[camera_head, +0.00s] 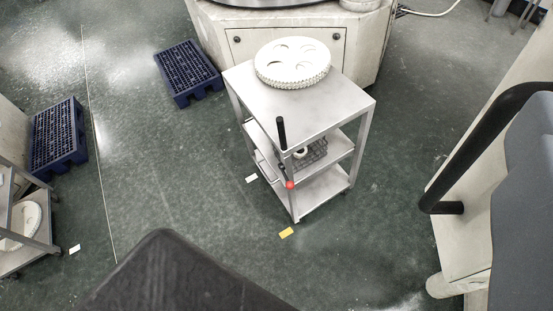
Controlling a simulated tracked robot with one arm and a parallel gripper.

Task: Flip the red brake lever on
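A small red knob (290,185), which looks like the end of the brake lever, shows at the near corner post of a grey metal trolley (345,105). It is small, and its on or off position cannot be told. An upright black grip (281,133) stands above it at the same corner, with dark fittings between them. My gripper's fingers do not show. A dark blurred block at the bottom edge may be part of me. Nothing visible touches the knob.
A white toothed disc with holes (292,63) lies on the trolley top. A pale machine (290,45) stands behind it. Blue pallets (187,72) lie left. A black handle (490,140) and grey panel (525,200) fill the right. Floor left of the trolley is mostly clear.

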